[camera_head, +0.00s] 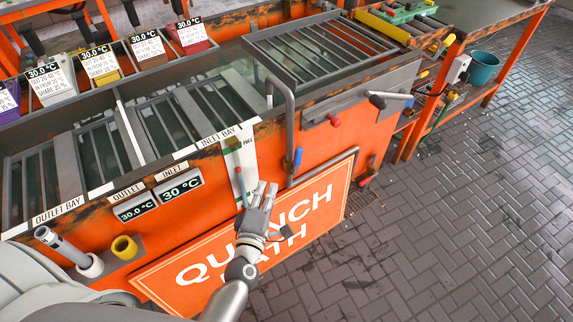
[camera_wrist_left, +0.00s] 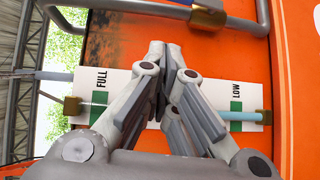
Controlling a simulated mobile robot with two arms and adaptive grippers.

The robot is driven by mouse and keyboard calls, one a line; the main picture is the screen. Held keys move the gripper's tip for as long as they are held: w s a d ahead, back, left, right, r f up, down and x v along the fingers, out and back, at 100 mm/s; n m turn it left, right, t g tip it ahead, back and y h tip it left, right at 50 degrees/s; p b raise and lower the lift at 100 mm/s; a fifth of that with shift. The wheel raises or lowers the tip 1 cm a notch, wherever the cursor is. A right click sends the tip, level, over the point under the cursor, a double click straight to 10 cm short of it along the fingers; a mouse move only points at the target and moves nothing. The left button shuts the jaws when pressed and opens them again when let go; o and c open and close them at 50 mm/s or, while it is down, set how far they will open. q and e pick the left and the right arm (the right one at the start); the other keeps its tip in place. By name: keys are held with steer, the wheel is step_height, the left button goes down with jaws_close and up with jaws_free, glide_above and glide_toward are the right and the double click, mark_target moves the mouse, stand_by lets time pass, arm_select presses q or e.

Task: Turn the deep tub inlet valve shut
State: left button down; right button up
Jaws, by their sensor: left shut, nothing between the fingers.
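The orange tub (camera_head: 215,190) has a "QUENCH BATH" sign (camera_head: 200,272) on its front. No valve is labelled as the deep tub inlet valve, so I cannot tell which fitting it is. A blue handle (camera_head: 298,158) hangs by a bent grey pipe (camera_head: 290,125), right of and above my left gripper (camera_head: 262,190). A red handle (camera_head: 334,120) and a black-ended lever (camera_head: 377,101) sit farther right. My left gripper is shut and empty, in front of the white level gauge (camera_head: 241,165). In the left wrist view its fingertips (camera_wrist_left: 165,50) are between the "FULL" and "LOW" marks.
Inlet and outlet displays (camera_head: 180,184) are on the tub front. A yellow cylinder (camera_head: 124,247) stands at lower left.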

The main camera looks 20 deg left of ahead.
mark_target(297, 162)
arm_select(q)
steer(key=shift+w+d+f, duration=0.15)
steer(key=shift+w+d, duration=0.1)
steer(key=shift+w, duration=1.55)
steer(key=shift+w+d+f, duration=0.15)
steer(key=shift+w+d, duration=0.15)
steer(key=shift+w, duration=1.45)
steer(key=shift+w+d+f, duration=0.15)
steer(key=shift+w+d, duration=0.1)
steer(key=shift+w, duration=1.55)
